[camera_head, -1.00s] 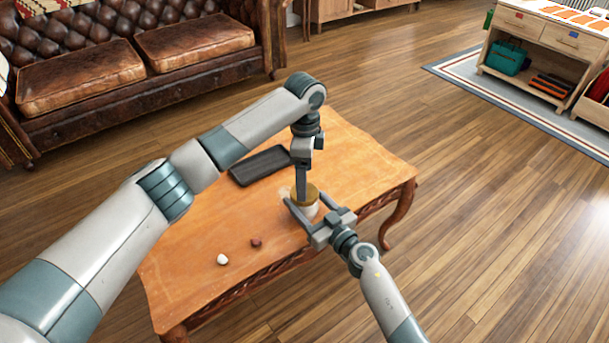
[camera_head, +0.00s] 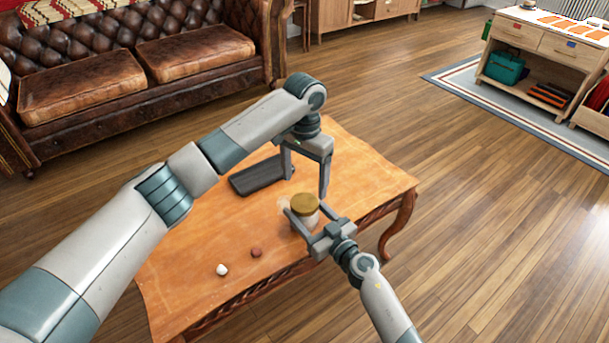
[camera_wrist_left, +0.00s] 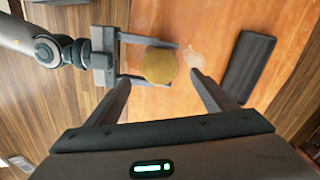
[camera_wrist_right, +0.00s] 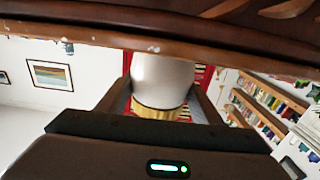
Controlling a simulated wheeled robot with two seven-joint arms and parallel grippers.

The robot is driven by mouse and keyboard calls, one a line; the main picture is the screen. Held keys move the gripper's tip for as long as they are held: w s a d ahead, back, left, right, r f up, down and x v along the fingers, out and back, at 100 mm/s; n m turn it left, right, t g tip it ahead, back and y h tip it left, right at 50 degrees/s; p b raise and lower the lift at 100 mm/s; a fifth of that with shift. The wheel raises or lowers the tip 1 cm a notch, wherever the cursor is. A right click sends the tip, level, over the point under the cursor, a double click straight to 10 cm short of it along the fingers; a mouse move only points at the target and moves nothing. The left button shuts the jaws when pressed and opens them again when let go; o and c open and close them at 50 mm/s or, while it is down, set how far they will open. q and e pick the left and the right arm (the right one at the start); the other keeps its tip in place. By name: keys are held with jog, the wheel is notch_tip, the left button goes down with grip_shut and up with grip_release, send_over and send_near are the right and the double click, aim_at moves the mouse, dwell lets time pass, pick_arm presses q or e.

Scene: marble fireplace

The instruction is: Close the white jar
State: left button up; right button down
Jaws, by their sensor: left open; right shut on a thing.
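The white jar (camera_head: 309,221) stands near the table's right front edge with a round gold lid (camera_head: 304,203) on top. In the right wrist view the white body (camera_wrist_right: 163,78) and the gold lid (camera_wrist_right: 163,112) meet at a thin dark line; I cannot tell how tightly the lid sits. My right gripper (camera_head: 306,211) is shut on the jar's body, one finger on each side. My left gripper (camera_head: 306,188) is open and empty above the lid, its fingers pointing down. In the left wrist view the lid (camera_wrist_left: 159,65) lies between and beyond the open fingertips.
A dark tray (camera_head: 258,175) lies behind the jar on the wooden table (camera_head: 200,250). A small clear object (camera_wrist_left: 193,57) is beside the jar. A white ball (camera_head: 222,270) and a dark red piece (camera_head: 256,252) lie toward the front left.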

aim_at(304, 202)
pick_arm(q)
jog(key=n, duration=0.2)
jog(key=r+n, duration=0.1)
jog(key=n, duration=0.2)
jog(key=shift+n, duration=0.3)
jog(key=shift+f, duration=0.1)
jog(key=shift+f, duration=3.9)
